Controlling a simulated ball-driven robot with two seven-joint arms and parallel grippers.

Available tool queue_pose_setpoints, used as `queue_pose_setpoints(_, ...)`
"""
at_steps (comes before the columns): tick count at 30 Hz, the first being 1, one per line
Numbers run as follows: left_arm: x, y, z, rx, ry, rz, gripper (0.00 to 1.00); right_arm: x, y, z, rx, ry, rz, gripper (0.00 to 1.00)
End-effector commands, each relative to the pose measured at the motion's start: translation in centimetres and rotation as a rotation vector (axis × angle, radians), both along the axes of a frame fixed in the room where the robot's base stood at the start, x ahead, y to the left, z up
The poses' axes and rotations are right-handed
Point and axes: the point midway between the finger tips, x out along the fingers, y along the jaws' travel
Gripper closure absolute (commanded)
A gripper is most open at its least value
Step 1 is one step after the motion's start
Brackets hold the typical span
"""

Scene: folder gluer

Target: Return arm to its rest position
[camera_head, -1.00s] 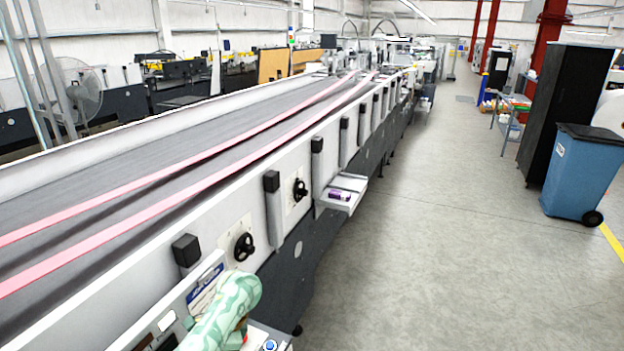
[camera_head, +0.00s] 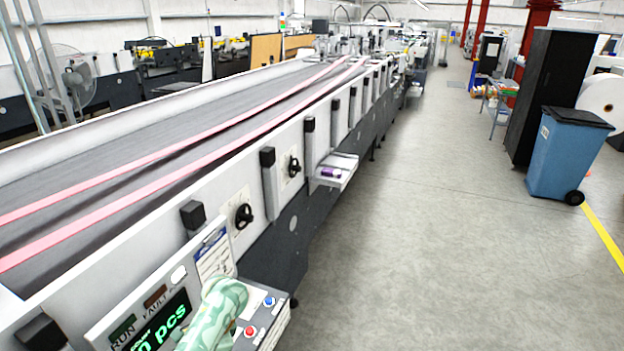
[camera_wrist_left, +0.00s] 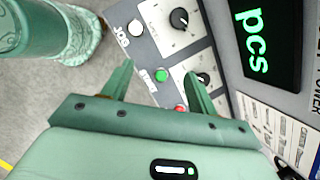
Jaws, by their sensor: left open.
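My left gripper (camera_wrist_left: 157,78) is open in the left wrist view, its two green fingers apart with nothing between them. It points at a grey control panel of the folder gluer (camera_wrist_left: 150,55), with a green button (camera_wrist_left: 162,76) visible between the fingers. Whether the fingers touch the panel cannot be told. In the head view a green patterned part of my arm (camera_head: 218,310) stands at the bottom, in front of the panel's display (camera_head: 160,328). The gripper cannot be made out there. My right gripper is not in view.
The panel carries a red button (camera_head: 250,331), a blue button (camera_head: 269,301) and, in the wrist view, black knobs (camera_wrist_left: 180,18). The long machine (camera_head: 170,130) runs along the left. A blue bin (camera_head: 566,155) stands at the right. The floor (camera_head: 410,240) between is clear.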

Motion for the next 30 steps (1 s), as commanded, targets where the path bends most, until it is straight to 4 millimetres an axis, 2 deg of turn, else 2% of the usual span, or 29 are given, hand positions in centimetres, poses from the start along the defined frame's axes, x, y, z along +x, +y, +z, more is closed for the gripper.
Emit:
queue_pose_setpoints(8, -4.2, 1.7, -1.7, 0.000, -0.177, 0.087, 0.41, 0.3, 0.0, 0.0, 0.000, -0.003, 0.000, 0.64)
queue_pose_setpoints(13, -9.0, 3.3, -0.8, 0.000, -0.353, 0.161, 0.41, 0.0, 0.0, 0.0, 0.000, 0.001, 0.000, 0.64)
queue_pose_setpoints(18, -13.6, 4.6, 2.3, -0.007, -0.524, 0.218, 0.41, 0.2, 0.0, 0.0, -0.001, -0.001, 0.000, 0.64)
queue_pose_setpoints(21, -15.8, 5.1, 4.3, -0.012, -0.598, 0.238, 0.41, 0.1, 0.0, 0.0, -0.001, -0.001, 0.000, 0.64)
queue_pose_setpoints(30, -20.8, 5.9, 10.5, -0.043, -0.774, 0.278, 0.41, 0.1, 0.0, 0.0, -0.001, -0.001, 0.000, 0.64)
